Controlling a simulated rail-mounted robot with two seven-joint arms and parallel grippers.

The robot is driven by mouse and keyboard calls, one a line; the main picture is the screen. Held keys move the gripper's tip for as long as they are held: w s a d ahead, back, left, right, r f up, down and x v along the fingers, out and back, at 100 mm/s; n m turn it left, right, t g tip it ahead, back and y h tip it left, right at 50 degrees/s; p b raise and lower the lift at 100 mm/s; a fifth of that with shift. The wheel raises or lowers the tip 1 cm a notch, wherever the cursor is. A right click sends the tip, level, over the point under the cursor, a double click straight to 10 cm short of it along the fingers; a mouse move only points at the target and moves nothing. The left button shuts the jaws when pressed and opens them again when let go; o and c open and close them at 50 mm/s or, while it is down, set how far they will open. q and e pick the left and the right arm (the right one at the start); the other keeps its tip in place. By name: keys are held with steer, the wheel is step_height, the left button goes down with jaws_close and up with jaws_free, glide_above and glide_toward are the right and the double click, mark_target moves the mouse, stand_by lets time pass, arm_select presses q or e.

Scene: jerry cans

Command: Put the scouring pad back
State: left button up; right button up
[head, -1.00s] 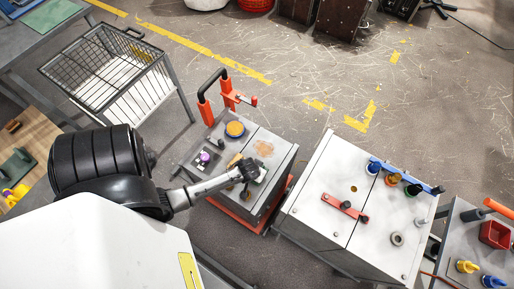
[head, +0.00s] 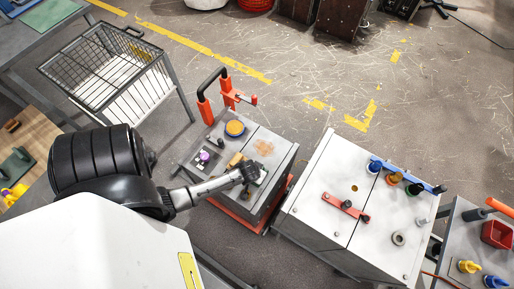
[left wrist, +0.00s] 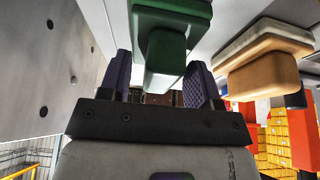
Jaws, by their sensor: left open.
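My left gripper (left wrist: 160,88) is open, its two dark ribbed fingers apart. A green block (left wrist: 172,30), which may be the scouring pad, shows just beyond the fingertips in the left wrist view; its narrower lower part lines up with the gap. I cannot tell whether the fingers touch it. A tan block (left wrist: 265,60) lies to its right. In the head view my left gripper (head: 252,178) is over the grey-topped cart (head: 262,136), beside the tan block (head: 235,160), and the green block is hidden there. My right gripper is not in view.
The cart also holds a round yellow-orange tin (head: 235,128) and a purple item (head: 204,156). A white cabinet (head: 320,218) stands to the right, and a wire basket (head: 105,70) at upper left. A green tool (head: 17,166) lies on the wooden table.

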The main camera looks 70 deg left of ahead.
arm_select(q)
steer(key=shift+s+r, duration=0.1)
steer(key=shift+r, duration=0.45)
arm_select(e)
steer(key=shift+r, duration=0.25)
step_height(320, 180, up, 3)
steer(key=p, duration=0.3)
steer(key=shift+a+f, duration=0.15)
arm_select(q)
steer(key=s+d+r+m+h, duration=0.1)
steer(key=s+d+r+m, duration=0.2)
steer(key=r, duration=0.5)
steer(key=s+d+r+m, duration=0.3)
steer(key=d+r, duration=0.3)
steer(key=r, duration=0.3)
steer(key=s+d+r+m+h, duration=0.1)
steer(key=s+d+r+m, duration=0.1)
steer(key=d+r, duration=0.3)
step_height(320, 180, up, 4)
steer(key=shift+s+d+f+m+h, duration=0.1)
steer(key=shift+s+d+m+h, duration=0.15)
steer(key=shift+s+m, duration=0.2)
